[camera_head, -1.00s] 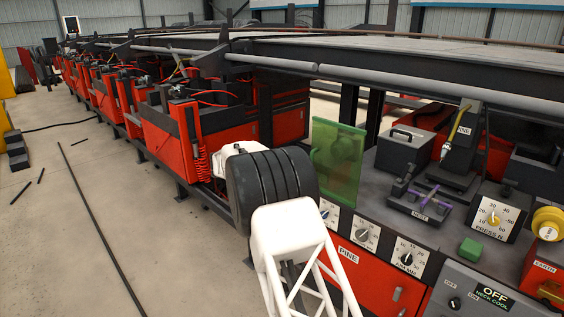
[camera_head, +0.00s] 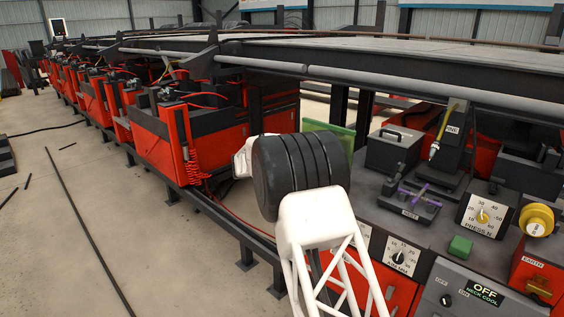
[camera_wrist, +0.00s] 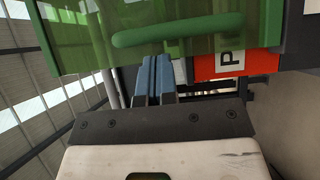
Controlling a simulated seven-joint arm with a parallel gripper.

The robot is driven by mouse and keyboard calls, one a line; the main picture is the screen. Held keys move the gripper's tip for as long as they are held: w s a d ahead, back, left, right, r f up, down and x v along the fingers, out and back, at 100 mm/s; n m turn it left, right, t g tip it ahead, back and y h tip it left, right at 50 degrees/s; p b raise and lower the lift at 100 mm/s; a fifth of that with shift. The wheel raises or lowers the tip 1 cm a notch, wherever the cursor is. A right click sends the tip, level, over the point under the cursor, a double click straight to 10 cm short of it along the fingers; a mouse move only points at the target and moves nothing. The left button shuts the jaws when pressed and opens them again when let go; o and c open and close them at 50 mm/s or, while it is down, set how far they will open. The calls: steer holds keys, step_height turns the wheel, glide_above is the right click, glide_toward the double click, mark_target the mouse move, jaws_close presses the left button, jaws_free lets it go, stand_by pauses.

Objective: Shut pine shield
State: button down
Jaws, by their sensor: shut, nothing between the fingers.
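The pine shield is a green see-through panel. In the head view its top edge (camera_head: 328,129) shows above my arm, and my arm hides most of it. In the wrist view the shield (camera_wrist: 80,42) fills the top, with a rounded green handle bar (camera_wrist: 178,32) across it. My gripper (camera_wrist: 156,58) shows there as two blue-grey fingers set close together, shut and empty. The fingertips are just below the handle in the picture, at the shield's lower edge. I cannot tell whether they touch it. In the head view my arm hides the gripper.
A red panel with a partly cut-off label (camera_wrist: 232,60) is right of the fingers in the wrist view. In the head view a dark box (camera_head: 393,148), a purple-handled clamp (camera_head: 420,196), a green button (camera_head: 460,247) and dials (camera_head: 482,215) crowd the bench. Open floor (camera_head: 110,225) is at left.

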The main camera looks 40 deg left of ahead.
steer(key=shift+w+d, duration=0.1)
steer(key=shift+d, duration=0.5)
steer(key=shift+d, duration=0.1)
steer(key=d, duration=3)
steer(key=shift+d, duration=0.4)
steer(key=shift+a, duration=0.15)
steer(key=w+a+v, duration=0.1)
steer(key=a+v, duration=0.1)
steer(key=v, duration=1)
steer(key=shift+a, duration=0.25)
steer(key=shift+d, duration=0.1)
